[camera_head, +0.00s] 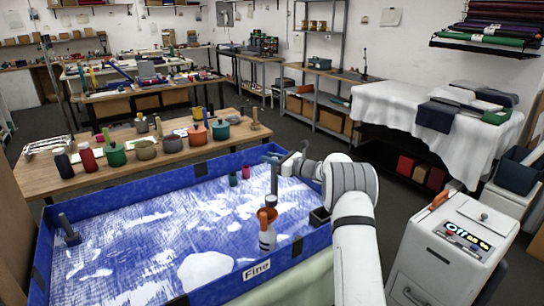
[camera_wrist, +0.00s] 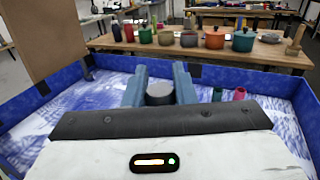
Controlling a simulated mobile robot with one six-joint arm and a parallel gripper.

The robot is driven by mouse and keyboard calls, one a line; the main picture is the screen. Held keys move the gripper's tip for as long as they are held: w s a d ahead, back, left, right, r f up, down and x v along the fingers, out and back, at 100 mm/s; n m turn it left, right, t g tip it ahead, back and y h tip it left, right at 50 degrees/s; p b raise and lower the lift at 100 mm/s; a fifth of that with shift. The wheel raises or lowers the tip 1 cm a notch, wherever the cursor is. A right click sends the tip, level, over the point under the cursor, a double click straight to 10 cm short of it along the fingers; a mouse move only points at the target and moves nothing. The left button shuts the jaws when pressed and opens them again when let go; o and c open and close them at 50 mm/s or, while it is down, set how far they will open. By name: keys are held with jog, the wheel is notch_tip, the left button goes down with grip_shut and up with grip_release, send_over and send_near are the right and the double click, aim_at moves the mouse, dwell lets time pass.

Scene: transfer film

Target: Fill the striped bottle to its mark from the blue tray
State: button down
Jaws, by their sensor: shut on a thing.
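My gripper (camera_head: 276,158) is over the blue tray (camera_head: 112,203), near its far right part. In the wrist view its two blue fingers (camera_wrist: 159,80) are shut on a dark grey cylinder (camera_wrist: 160,93). In the head view the grey piece (camera_head: 274,180) hangs upright below the jaws; its lower end is hard to make out. The tray holds a bluish-white, patchy layer and has a "Fine" label.
A small dark green piece (camera_head: 232,178) and a pink piece (camera_head: 245,171) stand in the tray's far part. A grey tool (camera_head: 68,230) stands at its left. Pots and bottles line the wooden table (camera_head: 45,178) behind. A white cabinet (camera_head: 450,245) stands right.

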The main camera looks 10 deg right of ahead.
jog(key=s+a+f+n+h+b, duration=0.2)
jog(key=s+a+n+b, duration=0.4)
jog(key=a+n+b, duration=0.2)
jog(key=shift+s+a+h+b, duration=0.2)
jog(key=shift+a+h+b, duration=0.1)
jog(key=shift+a+b, duration=0.85)
dwell(0.7)
jog(key=shift+s+a+f+n+b, duration=0.45)
jog(key=shift+a+f+n+b, duration=0.25)
jog(key=shift+b, duration=1.8)
jog(key=shift+w+d+r+m+y+p, duration=0.45)
jog(key=shift+w+d+r+m+p, duration=0.6)
jog(key=shift+d+m+p, duration=1.1)
jog(key=shift+w+d+r+m+y+p, duration=0.4)
jog(key=shift+w+d+r+m+p, duration=0.45)
jog(key=shift+w+d+p, duration=1.45)
jog(key=shift+w+d+r+m+y+p, duration=0.6)
jog(key=shift+d+m+p, duration=1)
jog(key=shift+p, duration=1.65)
jog(key=shift+s+a+r, duration=0.15)
jog(key=shift+s+r, duration=0.1)
jog(key=shift+s, duration=0.05)
